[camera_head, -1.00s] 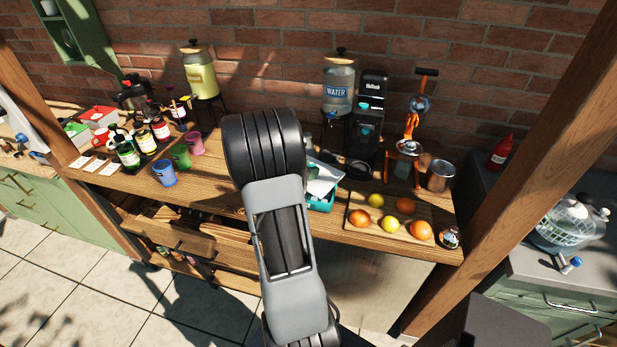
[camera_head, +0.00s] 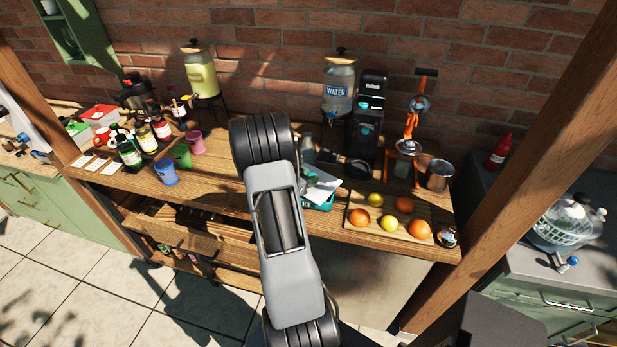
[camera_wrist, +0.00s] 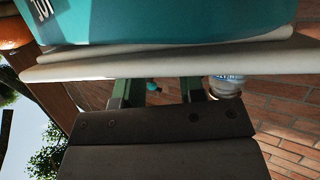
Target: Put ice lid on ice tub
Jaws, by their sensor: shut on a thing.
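The teal ice tub (camera_head: 322,206) stands on the wooden table right of my arm, partly hidden by it. The white ice lid (camera_head: 323,187) shows over the tub's top. In the wrist view the lid (camera_wrist: 170,64) is a broad pale slab across the picture, with the teal tub wall (camera_wrist: 180,22) and part of its lettering along the top edge. My gripper (camera_wrist: 158,92) is shut on the lid's edge. In the head view my own arm hides the gripper. I cannot tell whether the lid touches the tub or sits level.
A fruit board (camera_head: 377,228) lies right of the tub. The water dispenser (camera_head: 338,88) and a black machine (camera_head: 369,115) stand behind. A glass bottle (camera_head: 308,148) is close behind the lid. Coloured cups (camera_head: 166,173) stand at left, with some bare tabletop (camera_head: 215,178) between.

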